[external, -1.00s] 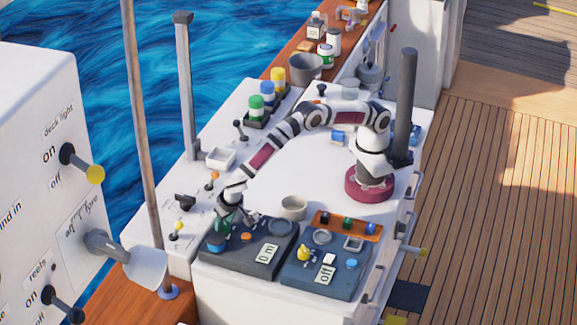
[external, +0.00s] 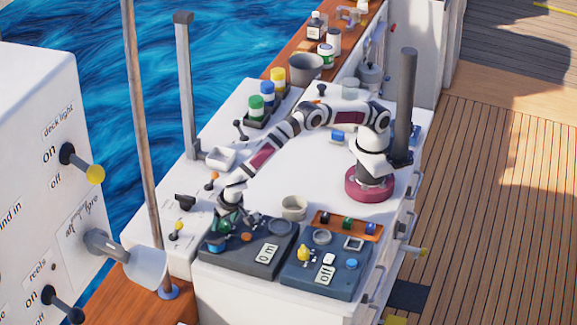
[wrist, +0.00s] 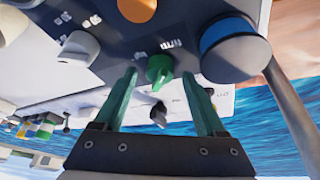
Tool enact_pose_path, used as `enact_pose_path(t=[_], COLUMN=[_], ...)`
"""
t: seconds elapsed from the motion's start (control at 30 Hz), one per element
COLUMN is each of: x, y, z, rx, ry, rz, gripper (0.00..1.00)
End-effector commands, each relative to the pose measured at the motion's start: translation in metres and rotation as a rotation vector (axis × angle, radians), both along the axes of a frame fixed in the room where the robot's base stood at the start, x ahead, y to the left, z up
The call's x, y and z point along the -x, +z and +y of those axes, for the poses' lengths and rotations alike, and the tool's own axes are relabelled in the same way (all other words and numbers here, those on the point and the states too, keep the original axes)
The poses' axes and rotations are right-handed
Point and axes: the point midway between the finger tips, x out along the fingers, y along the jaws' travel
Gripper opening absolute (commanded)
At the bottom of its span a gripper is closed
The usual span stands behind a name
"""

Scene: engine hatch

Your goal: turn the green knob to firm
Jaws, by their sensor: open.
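The green knob (wrist: 159,69) shows in the wrist view on the dark panel (wrist: 112,57), with small white lettering close by that is too small to read. My gripper (wrist: 161,76) is open, with one green finger on each side of the knob and a visible gap to it on both sides. Nothing is held. In the external view my gripper (external: 226,219) is low over the left dark panel (external: 262,262). Its green fingers and the knob cannot be told apart there.
A large blue knob (wrist: 232,48) is close to the right finger in the wrist view. An orange button (wrist: 137,8) and a grey knob (wrist: 80,48) are also near. A second dark panel (external: 318,286) and a round bowl (external: 294,208) stand to the right in the external view.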

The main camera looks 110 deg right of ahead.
Motion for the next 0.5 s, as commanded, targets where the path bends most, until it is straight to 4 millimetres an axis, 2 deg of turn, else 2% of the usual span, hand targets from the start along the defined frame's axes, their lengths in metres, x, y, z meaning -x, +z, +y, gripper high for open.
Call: enact_pose_path(t=[0.17, 0.4, 0.5], x=[0.001, 0.006, 0.007], y=[0.033, 0.098, 0.119], z=[0.014, 0.041, 0.050], rx=[-0.002, -0.003, -0.002], ry=[0.001, 0.002, 0.000], rz=[-0.006, -0.006, -0.004], gripper=[0.73, 0.73, 0.73])
